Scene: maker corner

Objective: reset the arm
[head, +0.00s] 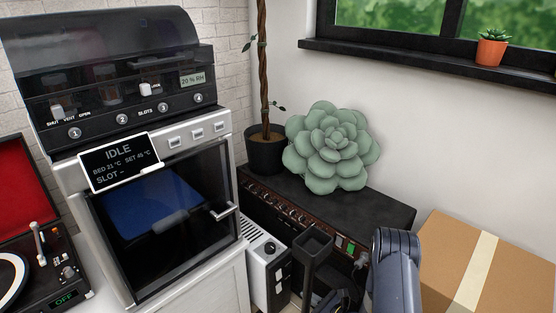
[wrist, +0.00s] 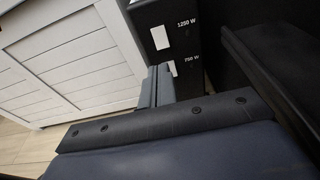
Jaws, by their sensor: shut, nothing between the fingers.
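My gripper (wrist: 157,86) shows in the wrist view as two grey fingers side by side, shut with nothing between them. It points toward the dark panel of a heater (wrist: 180,30) marked 1250 W and 750 W. I cannot tell whether the fingertips touch the panel. In the head view a blue-grey link of my arm rises at the lower right, in front of the black amplifier and beside the cardboard box. My gripper cannot be made out in the head view.
The heater (head: 266,272) stands low between the white cabinet (head: 205,285) and the black amplifier (head: 385,205). A cardboard box (head: 445,255) is at the right. A printer (head: 170,215) reading IDLE has its door shut. A succulent plush (head: 330,150) sits on the amplifier. Bare floor (wrist: 20,145) shows at lower left.

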